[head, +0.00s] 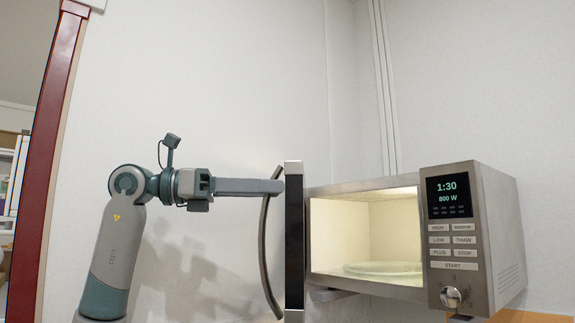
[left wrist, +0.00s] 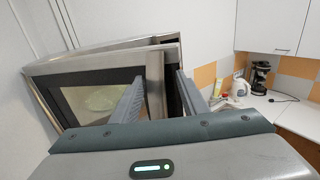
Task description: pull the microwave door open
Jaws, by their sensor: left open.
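The microwave (head: 503,235) is at the right in the head view, its lit inside and glass plate (head: 383,268) showing. Its door (head: 294,235) stands swung out to the left, seen nearly edge-on. A curved dark handle (head: 266,245) bows out from the door's left side. My left gripper (head: 277,187) is at the upper part of the handle, coming in from the left. In the left wrist view, the open fingers (left wrist: 160,82) stand on either side of the handle (left wrist: 155,90), in front of the door (left wrist: 85,78). Contact cannot be told. My right gripper is not in view.
A red door frame (head: 45,150) stands at the far left, with plain wall between. In the left wrist view, a coffee maker (left wrist: 260,78) and a white kettle (left wrist: 240,88) stand on a counter at the right, below a white cabinet (left wrist: 280,25).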

